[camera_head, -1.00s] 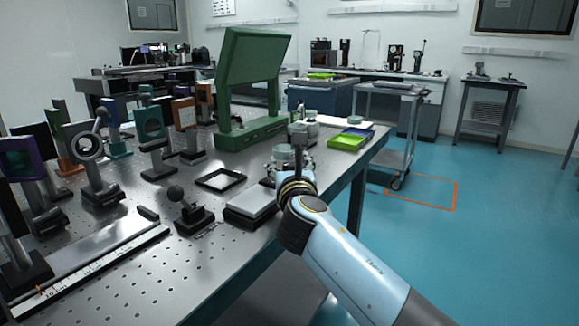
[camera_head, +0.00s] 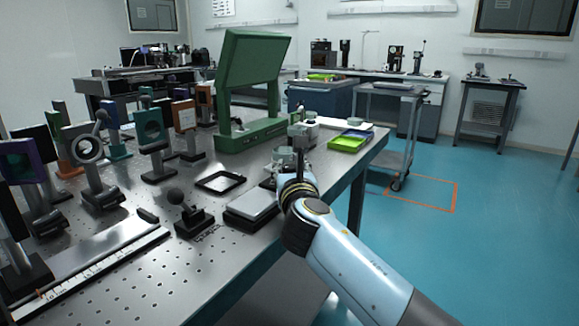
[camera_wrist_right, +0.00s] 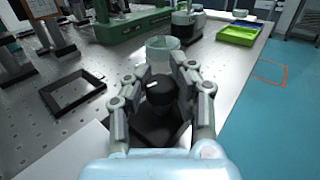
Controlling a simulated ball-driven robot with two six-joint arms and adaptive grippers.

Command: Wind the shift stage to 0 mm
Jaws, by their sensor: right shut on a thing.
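In the right wrist view a dark round knob (camera_wrist_right: 160,90) with a small white mark stands on a black base (camera_wrist_right: 155,130). My right gripper (camera_wrist_right: 162,78) is shut on this knob, with its fingers on either side. In the head view the right gripper (camera_head: 300,158) is over the right part of the table and mostly hides the knob. A long white scale (camera_head: 95,272) with an orange pointer (camera_head: 40,293) lies along the table's near left edge. Its figures are too small to read surely. I cannot tell which part is the shift stage. My left gripper is not in view.
A black square frame (camera_head: 219,182), a pale-topped block (camera_head: 252,206) and a ball-topped black mount (camera_head: 176,197) are near the arm. A green stand (camera_head: 250,134) is behind. Several optics mounts crowd the left.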

